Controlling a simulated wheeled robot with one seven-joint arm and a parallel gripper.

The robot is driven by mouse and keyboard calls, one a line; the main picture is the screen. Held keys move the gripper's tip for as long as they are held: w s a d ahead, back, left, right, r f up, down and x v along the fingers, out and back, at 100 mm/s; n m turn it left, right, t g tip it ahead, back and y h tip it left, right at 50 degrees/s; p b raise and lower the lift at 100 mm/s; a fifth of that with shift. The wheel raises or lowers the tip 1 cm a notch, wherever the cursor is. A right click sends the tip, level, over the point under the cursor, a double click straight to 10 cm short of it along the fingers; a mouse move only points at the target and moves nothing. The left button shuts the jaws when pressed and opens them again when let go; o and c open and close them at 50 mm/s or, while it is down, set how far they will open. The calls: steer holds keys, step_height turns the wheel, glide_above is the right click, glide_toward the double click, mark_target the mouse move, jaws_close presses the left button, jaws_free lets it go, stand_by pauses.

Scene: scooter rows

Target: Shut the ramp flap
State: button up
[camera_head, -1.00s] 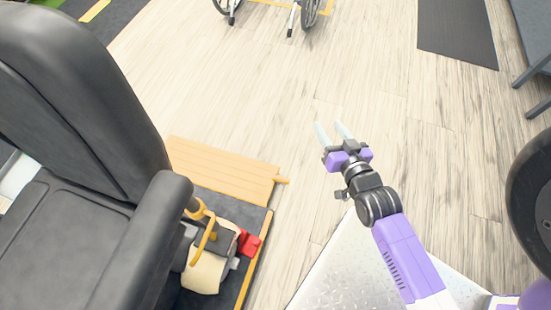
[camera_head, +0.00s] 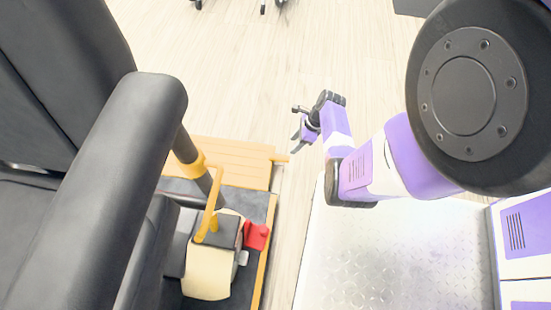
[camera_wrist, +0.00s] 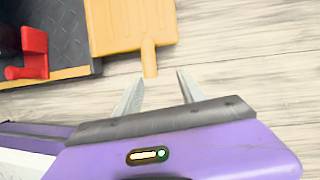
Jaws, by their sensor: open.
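The ramp flap (camera_head: 230,160) is a yellow slatted panel at the far end of the dark platform (camera_head: 256,209). It lies folded out, low over the floor. A short yellow tab (camera_head: 281,158) sticks out from its right side. My gripper (camera_head: 296,136) is just right of this tab in the head view. In the wrist view my gripper (camera_wrist: 156,88) is open and empty. Its two fingers point toward the flap (camera_wrist: 125,22), and the tab (camera_wrist: 149,58) lies just ahead of the gap between them. I see no contact.
A black seat with an armrest (camera_head: 140,150) fills the left side.

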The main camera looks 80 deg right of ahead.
mark_target(285, 157)
steer(key=shift+m+y, duration=0.4)
steer(key=shift+m, duration=0.3)
steer(key=b+x, duration=0.1)
steer(key=x, duration=0.1)
steer(key=a+b+x, duration=0.1)
steer(key=b+x, duration=0.1)
steer(key=x, duration=0.1)
steer(key=b+x, duration=0.2)
steer(key=shift+w+a+f, duration=0.15)
steer(key=shift+a+f, duration=0.05)
steer(key=shift+a, duration=0.15)
jaws_close()
stand_by(0.7)
